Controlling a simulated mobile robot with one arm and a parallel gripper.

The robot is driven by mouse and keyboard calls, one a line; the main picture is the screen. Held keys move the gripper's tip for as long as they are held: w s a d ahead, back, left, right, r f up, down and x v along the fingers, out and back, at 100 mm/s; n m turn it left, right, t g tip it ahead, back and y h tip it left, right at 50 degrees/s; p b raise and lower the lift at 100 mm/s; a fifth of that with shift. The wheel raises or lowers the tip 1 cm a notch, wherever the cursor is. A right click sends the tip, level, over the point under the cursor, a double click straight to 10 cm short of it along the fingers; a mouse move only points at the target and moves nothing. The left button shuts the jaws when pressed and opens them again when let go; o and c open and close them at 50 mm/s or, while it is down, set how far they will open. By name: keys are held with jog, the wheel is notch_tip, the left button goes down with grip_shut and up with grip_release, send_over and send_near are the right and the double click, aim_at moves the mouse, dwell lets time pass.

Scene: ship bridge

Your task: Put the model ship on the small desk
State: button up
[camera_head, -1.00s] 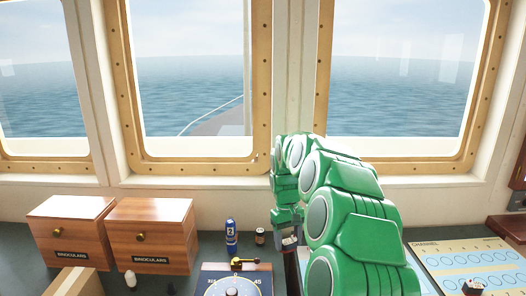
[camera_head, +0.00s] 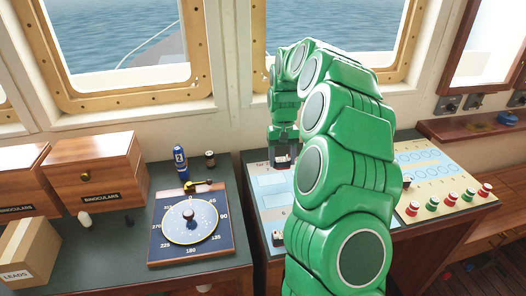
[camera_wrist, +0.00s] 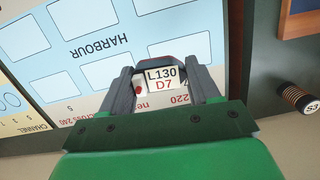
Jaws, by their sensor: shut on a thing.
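My gripper (camera_head: 282,157) hangs at the end of my green arm over the far left part of the console with the channel panel. In the wrist view my gripper (camera_wrist: 163,88) is shut on a small dark-topped thing with a white label reading "L130 D7", which looks to be the model ship (camera_wrist: 162,78). Only its labelled end shows clearly; in the head view it is mostly hidden by the jaws. I cannot tell for sure which surface is the small desk; a brown wooden surface (camera_head: 487,240) shows at the lower right.
On the left counter stand binocular boxes (camera_head: 97,172), a blue can (camera_head: 180,163), a small dark-and-tan cylinder (camera_head: 210,159), a compass-dial board (camera_head: 165,248) and a "LEADS" box (camera_head: 22,258). Red and green knobs (camera_head: 452,199) stand on the console's right. A wooden shelf (camera_head: 460,127) is beyond it.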

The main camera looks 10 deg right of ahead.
jog(key=s+d+r+m, duration=0.1)
jog(key=s+d+m, duration=0.1)
jog(key=s+d, duration=0.85)
jog(key=s+d+r+m, duration=0.15)
jog(key=s+d, duration=0.55)
jog(key=s, duration=0.7)
jog(key=shift+w+a+f, duration=0.1)
jog(key=shift+a+f, duration=0.05)
jog(key=shift+f, duration=3.6)
jog(key=shift+f, duration=0.3)
jog(key=o, duration=1.2)
